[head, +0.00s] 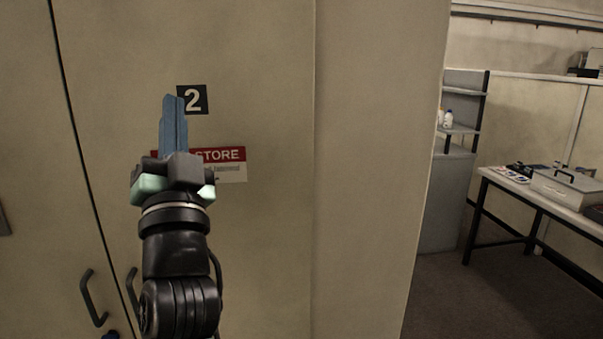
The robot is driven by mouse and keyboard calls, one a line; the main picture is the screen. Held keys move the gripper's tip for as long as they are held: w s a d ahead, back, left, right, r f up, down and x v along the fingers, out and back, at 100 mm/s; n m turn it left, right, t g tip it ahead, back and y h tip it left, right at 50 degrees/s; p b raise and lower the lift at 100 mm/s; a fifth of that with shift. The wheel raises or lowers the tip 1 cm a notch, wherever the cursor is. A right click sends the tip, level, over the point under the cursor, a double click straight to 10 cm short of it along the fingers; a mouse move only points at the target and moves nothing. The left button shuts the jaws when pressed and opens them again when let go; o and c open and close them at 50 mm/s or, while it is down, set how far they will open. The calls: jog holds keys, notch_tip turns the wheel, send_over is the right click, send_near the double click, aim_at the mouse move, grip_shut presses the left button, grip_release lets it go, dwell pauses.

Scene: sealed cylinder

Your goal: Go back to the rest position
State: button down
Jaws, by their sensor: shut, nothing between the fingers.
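My gripper (173,112) is raised in front of a beige cabinet, its blue fingers pointing up and shut together with nothing between them. It covers part of the cabinet door (265,60), including part of a red and white sign (225,155) that reads "STORE" at its visible end. A black label with the number 2 (196,98) shows just beside the fingertips. I cannot tell how far the fingers are from the door.
Two dark handles show low on the cabinet, one clear (92,298) and one partly behind my arm. At right are a shelf unit (450,190), a table (550,192) with a grey case (566,187), and open floor (480,305).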

jog(key=s+d+r+n+t+h+p, duration=0.1)
jog(key=s+d+r+h, duration=0.2)
jog(key=s+d+r, duration=0.2)
jog(key=s+d+r+n+t+h+p, duration=0.1)
jog(key=s+d+r+h, duration=0.3)
jog(key=s+d, duration=0.7)
notch_tip(320, 180, up, 2)
jog(key=shift+s+r+n+h, duration=0.1)
jog(key=shift+s+n+h, duration=0.35)
jog(key=shift+s, duration=0.75)
